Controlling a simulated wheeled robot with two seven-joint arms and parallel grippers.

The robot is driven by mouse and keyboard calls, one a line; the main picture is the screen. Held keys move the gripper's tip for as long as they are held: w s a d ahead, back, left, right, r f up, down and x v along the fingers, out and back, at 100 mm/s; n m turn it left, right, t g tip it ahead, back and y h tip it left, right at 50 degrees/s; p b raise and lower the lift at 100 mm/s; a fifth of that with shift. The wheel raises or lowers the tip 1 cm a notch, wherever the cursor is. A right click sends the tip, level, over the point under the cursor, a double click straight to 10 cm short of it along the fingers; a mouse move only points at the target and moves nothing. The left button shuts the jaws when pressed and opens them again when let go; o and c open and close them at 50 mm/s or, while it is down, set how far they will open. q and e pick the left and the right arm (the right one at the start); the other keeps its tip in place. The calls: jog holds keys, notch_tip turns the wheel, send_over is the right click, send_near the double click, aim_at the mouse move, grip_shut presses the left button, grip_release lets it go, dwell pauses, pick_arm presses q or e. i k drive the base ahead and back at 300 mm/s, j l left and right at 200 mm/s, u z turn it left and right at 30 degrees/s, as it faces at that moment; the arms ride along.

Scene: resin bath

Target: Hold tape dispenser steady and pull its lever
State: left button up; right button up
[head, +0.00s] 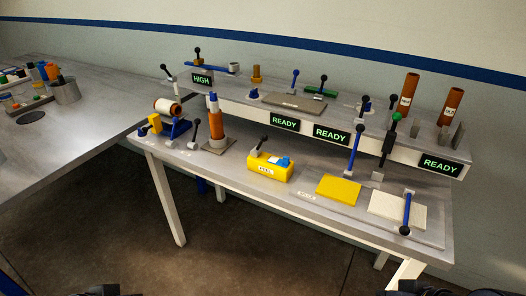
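A roll holder in the head view has a white roll with orange-brown ends (168,107) on a blue stand (176,129), with a yellow block (155,124) at its left. It looks like the tape dispenser, but I cannot read a label on it. A grey lever with a black knob (194,127) stands just right of it. A yellow box (268,169) with a small label and a black-knobbed lever sits further right. Dark parts of my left gripper (101,290) and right gripper (410,288) show at the bottom edge, far from the bench items; their fingers are hidden.
An orange cylinder (214,122) stands close right of the roll holder. A yellow pad (338,190), a white pad (397,209) and blue levers occupy the bench's right side. A raised shelf with green READY signs (332,134) runs behind. Another table (80,130) is at left.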

aim_at(264, 137)
jog(key=i+j+z, duration=0.45)
jog(key=i+j, duration=0.15)
jog(key=j, duration=0.15)
jog(key=i+j+z, duration=0.2)
jog(key=j, duration=0.2)
jog(key=i+j+z, duration=0.25)
jog(key=j, duration=0.25)
